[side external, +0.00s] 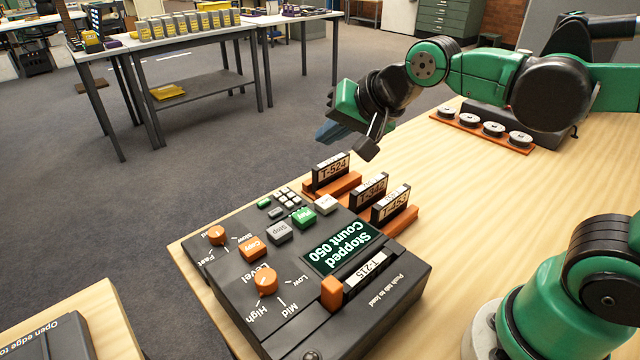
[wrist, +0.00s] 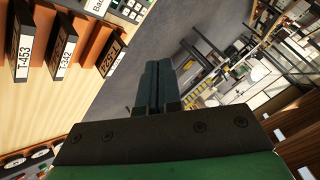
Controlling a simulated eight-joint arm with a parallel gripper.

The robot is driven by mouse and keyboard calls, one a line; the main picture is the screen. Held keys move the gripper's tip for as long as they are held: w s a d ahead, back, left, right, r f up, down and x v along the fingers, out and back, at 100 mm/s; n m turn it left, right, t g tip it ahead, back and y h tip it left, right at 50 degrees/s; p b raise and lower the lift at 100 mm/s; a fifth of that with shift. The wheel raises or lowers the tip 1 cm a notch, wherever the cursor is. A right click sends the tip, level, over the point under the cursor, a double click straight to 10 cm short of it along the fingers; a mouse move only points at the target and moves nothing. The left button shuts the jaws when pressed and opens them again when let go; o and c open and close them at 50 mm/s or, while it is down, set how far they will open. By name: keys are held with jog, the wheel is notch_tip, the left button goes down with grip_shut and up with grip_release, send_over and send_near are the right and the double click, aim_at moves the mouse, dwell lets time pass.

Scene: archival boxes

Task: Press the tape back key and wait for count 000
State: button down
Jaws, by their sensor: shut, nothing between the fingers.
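The black tape machine (side external: 215,275) sits on the wooden table, and its display (side external: 342,248) reads "Stopped Count 050", upside down in the side view. A tape labelled T-215 (side external: 365,270) is in its slot. A white key (side external: 326,204) lies beside the green Play key (side external: 303,217); in the wrist view a white key (wrist: 98,5) at the top edge shows letters like "Ba", cut off. My gripper (side external: 326,133) is in the air beyond the machine and the tape racks, apart from the keys. Its blue fingers (wrist: 158,85) are shut and empty.
Tapes T-524 (side external: 331,170), T-342 (side external: 370,190) and T-453 (side external: 391,204) stand upright on orange racks beside the keys. Several reels (side external: 494,129) sit on an orange strip at the back right. Bare table lies right of the racks.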

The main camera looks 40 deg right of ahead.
aim_at(330, 204)
jog(key=shift+f, duration=4.4)
jog(key=shift+f, duration=0.1)
jog(key=shift+f, duration=0.3)
jog(key=shift+f, duration=0.45)
jog(key=shift+r, duration=0.9)
jog(key=shift+r, duration=2.5)
